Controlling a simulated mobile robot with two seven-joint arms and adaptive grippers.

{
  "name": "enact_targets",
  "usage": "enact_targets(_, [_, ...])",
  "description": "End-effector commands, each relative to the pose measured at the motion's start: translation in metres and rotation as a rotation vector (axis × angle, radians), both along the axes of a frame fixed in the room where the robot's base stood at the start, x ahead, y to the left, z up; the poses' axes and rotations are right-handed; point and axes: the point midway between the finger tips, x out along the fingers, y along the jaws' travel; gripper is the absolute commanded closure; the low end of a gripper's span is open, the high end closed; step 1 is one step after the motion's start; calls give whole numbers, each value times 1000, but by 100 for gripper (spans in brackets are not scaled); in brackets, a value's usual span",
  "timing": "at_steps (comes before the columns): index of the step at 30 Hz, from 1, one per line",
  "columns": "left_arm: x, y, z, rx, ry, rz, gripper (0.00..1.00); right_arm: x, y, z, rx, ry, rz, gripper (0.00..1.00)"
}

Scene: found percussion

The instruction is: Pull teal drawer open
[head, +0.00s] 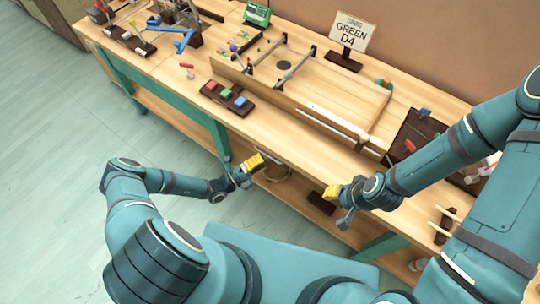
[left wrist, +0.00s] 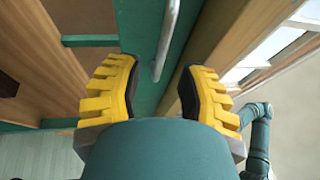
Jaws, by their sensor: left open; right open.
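The teal drawer front (left wrist: 184,45) fills the upper middle of the left wrist view and carries a slim metal bar handle (left wrist: 167,35). The handle's lower end appears between the two yellow fingers of my left gripper (left wrist: 157,75), which is open and empty. I cannot tell how deep the handle lies between the fingers. In the head view, my left gripper (head: 257,160) is at the bench's front edge, and the drawer front is mostly hidden below the top. My right gripper (head: 334,192) is open by the front edge, further right, holding nothing visible.
The wooden bench (head: 180,70) holds a long wooden frame (head: 300,97), a dark board with coloured blocks (head: 228,97) and a sign reading "GREEN D4" (head: 352,32). A lower shelf (head: 290,193) runs below. Open floor (head: 60,130) lies to the left.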

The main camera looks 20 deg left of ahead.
Motion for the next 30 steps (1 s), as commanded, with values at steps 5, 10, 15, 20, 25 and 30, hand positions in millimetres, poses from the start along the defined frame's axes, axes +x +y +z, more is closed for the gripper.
enact_targets(5, [18,-18,5,0,-1,-1,61,1,0,1,0,-2,-2,65])
enact_targets(10, [26,-25,6,2,0,-1,61,1,0,2,0,-2,-2,65])
enact_targets(15, [28,-26,7,2,0,-1,61,1,0,2,0,-2,-2,65])
enact_targets(20, [28,-26,7,1,-1,-1,62,1,0,2,0,-2,-2,65])
enact_targets(25, [28,-26,7,1,-1,-1,100,1,0,2,0,-2,-1,65])
enact_targets(30, [27,-26,7,1,-1,-1,100,0,0,2,0,-2,-1,65])
